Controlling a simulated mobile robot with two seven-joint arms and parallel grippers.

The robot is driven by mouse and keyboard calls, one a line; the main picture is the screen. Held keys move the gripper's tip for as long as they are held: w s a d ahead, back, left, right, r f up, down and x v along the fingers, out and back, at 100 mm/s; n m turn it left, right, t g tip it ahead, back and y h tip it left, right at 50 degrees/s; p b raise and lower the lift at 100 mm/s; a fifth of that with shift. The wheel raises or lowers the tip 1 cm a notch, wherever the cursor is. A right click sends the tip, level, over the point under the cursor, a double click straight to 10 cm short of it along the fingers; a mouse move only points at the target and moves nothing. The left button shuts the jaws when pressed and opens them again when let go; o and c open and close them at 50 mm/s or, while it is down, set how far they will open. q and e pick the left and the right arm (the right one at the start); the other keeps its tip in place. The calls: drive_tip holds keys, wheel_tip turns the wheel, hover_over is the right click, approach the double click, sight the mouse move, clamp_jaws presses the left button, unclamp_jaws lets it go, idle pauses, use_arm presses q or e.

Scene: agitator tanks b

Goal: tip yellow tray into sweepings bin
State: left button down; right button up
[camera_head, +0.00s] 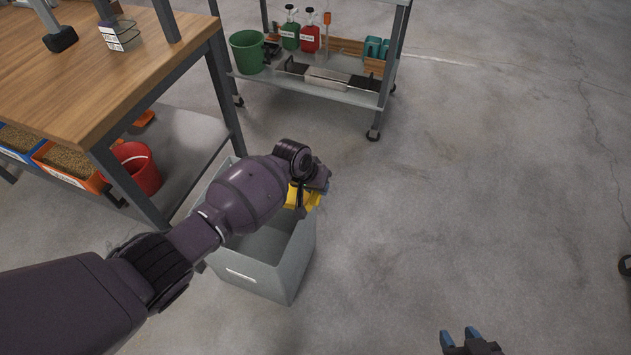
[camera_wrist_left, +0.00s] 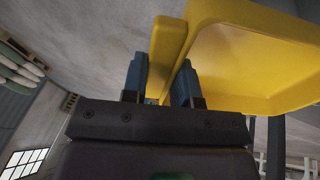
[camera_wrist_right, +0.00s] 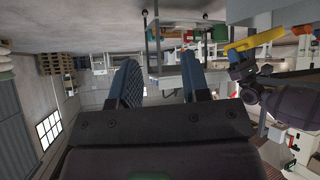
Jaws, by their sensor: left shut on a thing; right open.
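The yellow tray shows as a small patch in the head view (camera_head: 292,197), largely hidden behind my left arm. It fills the upper right of the left wrist view (camera_wrist_left: 250,60) and shows tilted in the right wrist view (camera_wrist_right: 253,41). My left gripper (camera_wrist_left: 162,82) is shut on the tray's edge. In the head view it is over the grey sweepings bin (camera_head: 292,272), near its far right side. The bin stands open on the floor; my arm covers part of its mouth. My right gripper (camera_head: 462,338) is open and empty, right of the bin, low in the picture.
A wooden-topped bench (camera_head: 90,75) stands at the left, with a red bucket (camera_head: 137,167) and orange box (camera_head: 70,167) underneath. A wheeled cart (camera_head: 330,92) with a green bucket (camera_head: 248,51) and bottles stands behind the bin.

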use_arm(q)
wheel_tip(320, 180, down, 7)
drive_tip(key=d+y+b, duration=0.1)
drive_tip(key=y+b, duration=0.1)
drive_tip(key=y, duration=0.1)
drive_tip(key=shift+g+y+b, duration=0.3)
drive_tip(key=shift+g+b, duration=0.05)
drive_tip(key=shift+g, duration=0.05)
use_arm(e)
drive_tip(key=shift+s+f+g, duration=0.15)
drive_tip(key=shift+s+f, duration=0.2)
drive_tip(key=shift+f, duration=0.25)
drive_tip(key=shift+s+f+g, duration=0.15)
drive_tip(key=shift+s+f, duration=0.15)
drive_tip(key=shift+f, duration=0.3)
use_arm(q)
drive_tip(key=shift+w+d, duration=0.1)
